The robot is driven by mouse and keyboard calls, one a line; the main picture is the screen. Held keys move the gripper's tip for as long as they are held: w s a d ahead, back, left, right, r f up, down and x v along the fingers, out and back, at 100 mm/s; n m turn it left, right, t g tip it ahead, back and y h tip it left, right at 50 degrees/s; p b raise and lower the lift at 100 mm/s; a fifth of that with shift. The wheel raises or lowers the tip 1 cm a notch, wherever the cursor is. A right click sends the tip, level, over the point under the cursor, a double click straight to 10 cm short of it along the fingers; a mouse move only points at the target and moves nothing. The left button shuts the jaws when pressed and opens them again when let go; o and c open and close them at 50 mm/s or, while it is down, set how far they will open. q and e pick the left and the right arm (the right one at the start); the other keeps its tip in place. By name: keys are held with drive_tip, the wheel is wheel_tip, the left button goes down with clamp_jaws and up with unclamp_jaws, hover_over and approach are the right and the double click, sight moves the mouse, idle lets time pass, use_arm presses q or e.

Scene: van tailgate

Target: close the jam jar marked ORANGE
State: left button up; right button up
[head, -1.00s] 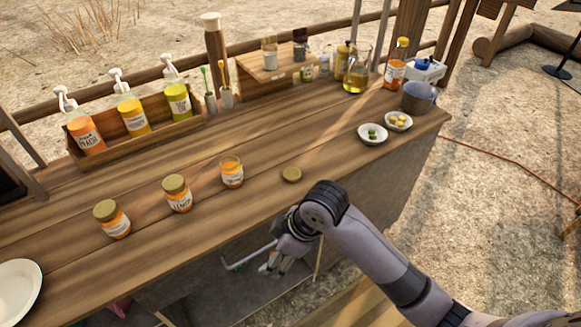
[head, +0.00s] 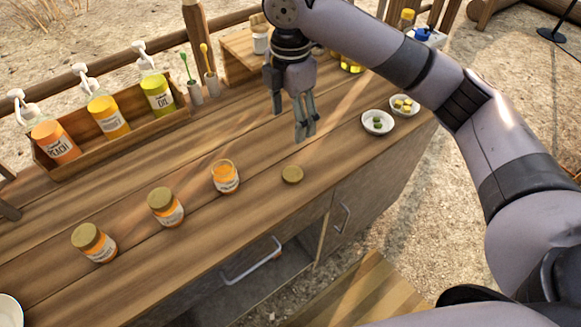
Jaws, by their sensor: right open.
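An open jar (head: 226,177) with orange contents and a white label stands upright on the wooden counter (head: 200,235). Its label is too small to read for sure. A loose gold-brown lid (head: 292,174) lies flat on the counter to the right of this jar, apart from it. Two similar jars to the left, a middle jar (head: 166,206) and a left jar (head: 94,243), have lids on. My right gripper (head: 305,133) points down over the counter, behind the lid in the picture. It is open, with nothing between its fingers. My left gripper is out of view.
A wooden box (head: 112,140) of pump bottles stands at the back left, beside brushes in holders (head: 211,86). Two small bowls, one with green pieces (head: 369,130) and one with yellow (head: 393,112), stand right. Counter around the lid is clear.

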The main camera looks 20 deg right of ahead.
drive_tip(key=p, duration=0.1)
hover_over(293, 173)
drive_tip(key=f, duration=1.1)
drive_tip(key=shift+s+a+f, duration=0.1)
drive_tip(key=shift+a+f, duration=0.2)
drive_tip(key=shift+f, duration=0.05)
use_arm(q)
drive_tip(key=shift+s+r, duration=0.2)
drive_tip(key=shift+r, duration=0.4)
use_arm(e)
drive_tip(key=shift+f, duration=0.3)
drive_tip(key=f, duration=0.2)
drive_tip(key=f+p, duration=0.1)
drive_tip(key=f, duration=0.1)
drive_tip(key=shift+d+f, duration=0.1)
drive_tip(key=shift+d, duration=0.15)
drive_tip(key=shift+f, duration=0.5)
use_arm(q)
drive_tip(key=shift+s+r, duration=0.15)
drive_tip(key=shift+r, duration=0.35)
use_arm(e)
drive_tip(key=shift+c, duration=0.2)
drive_tip(key=c, duration=0.8)
